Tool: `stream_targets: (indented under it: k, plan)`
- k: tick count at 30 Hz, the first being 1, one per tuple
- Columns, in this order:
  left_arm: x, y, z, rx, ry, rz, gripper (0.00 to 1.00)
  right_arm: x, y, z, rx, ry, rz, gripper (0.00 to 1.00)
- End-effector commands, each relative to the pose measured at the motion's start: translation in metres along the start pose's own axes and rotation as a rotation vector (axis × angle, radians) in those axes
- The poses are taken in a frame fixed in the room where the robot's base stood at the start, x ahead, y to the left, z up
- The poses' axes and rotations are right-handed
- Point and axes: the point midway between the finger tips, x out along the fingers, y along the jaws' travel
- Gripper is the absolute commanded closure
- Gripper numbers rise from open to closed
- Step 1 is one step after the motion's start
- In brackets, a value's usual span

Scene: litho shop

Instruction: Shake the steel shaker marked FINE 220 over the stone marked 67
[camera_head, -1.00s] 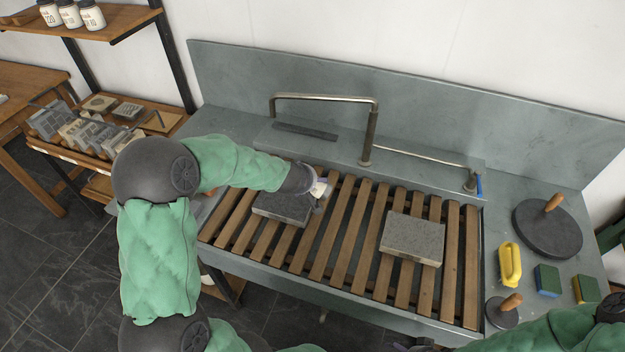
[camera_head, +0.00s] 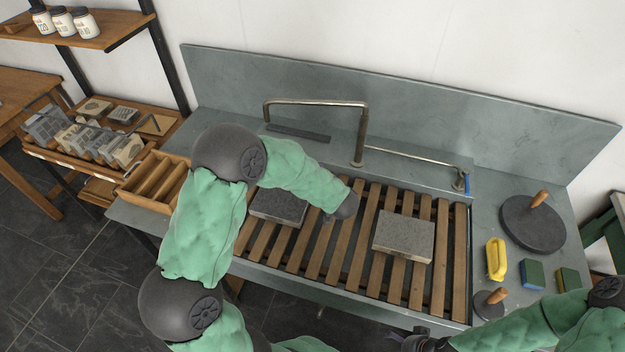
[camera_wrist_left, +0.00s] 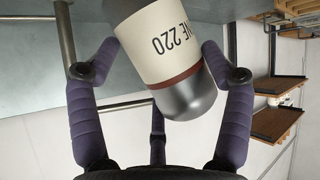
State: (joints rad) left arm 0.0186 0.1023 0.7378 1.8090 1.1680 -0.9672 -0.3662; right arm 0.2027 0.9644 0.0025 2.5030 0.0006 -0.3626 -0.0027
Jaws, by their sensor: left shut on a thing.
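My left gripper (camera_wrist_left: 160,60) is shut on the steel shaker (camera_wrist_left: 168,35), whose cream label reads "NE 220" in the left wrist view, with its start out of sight. The shaker lies tilted between the fingers. In the head view my forearm and wrist hide it, with the wrist above the slats between the two stones. One grey stone (camera_head: 278,206) lies at the left, partly behind my arm. Another grey stone (camera_head: 403,237) lies at the right, clear of my arm. I cannot read a mark on either. My right gripper (camera_head: 420,342) shows partly at the bottom edge; its jaws are unclear.
A bent metal pipe (camera_head: 360,135) rises behind the slatted sink (camera_head: 340,240). A round dark levigator (camera_head: 531,224), a smaller one (camera_head: 489,304), a yellow brush (camera_head: 496,259) and sponges (camera_head: 533,273) stand at right. A wooden divided tray (camera_head: 152,182) is at left.

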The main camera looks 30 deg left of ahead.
Motion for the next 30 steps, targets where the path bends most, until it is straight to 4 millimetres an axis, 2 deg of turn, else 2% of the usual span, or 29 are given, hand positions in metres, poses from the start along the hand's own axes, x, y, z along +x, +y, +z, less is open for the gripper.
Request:
stream_targets:
  k: [6, 15, 30]
  plan:
    - [-0.008, 0.011, 0.011, 0.139, 0.138, -0.048, 0.54, -0.011, -0.004, 0.0, 0.0, 0.001, 0.0, 0.0]
    - [-0.013, 0.019, 0.019, 0.266, 0.278, -0.097, 0.54, -0.008, -0.003, 0.0, 0.0, 0.0, 0.0, 0.0]
    - [-0.015, 0.021, 0.019, 0.287, 0.301, -0.106, 0.54, -0.008, -0.003, 0.0, 0.0, 0.0, 0.0, 0.0]
